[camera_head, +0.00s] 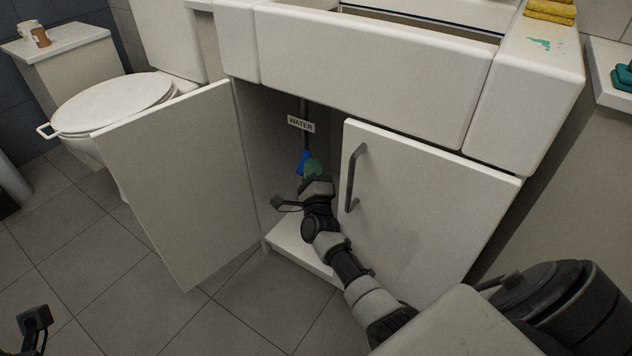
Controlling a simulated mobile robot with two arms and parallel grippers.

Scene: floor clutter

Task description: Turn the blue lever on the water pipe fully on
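The blue lever (303,160) shows inside the open sink cabinet, low on the water pipe (304,107), beneath a white WATER label (301,124). A small green part (313,168) shows just to its right; I cannot tell what it belongs to. My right gripper (316,180) reaches into the cabinet, close in front of and just below the lever. The fingertips are hidden, so I cannot tell whether they touch the lever or are open. For my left arm only a dark wrist part (34,318) shows at the bottom left; its fingers are out of view.
The left cabinet door (180,180) stands swung open; the right door (430,200) with a dark handle (354,178) is close beside my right arm. The sink (380,65) overhangs the opening. A toilet (118,100) is at left. The tiled floor (110,260) in front is clear.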

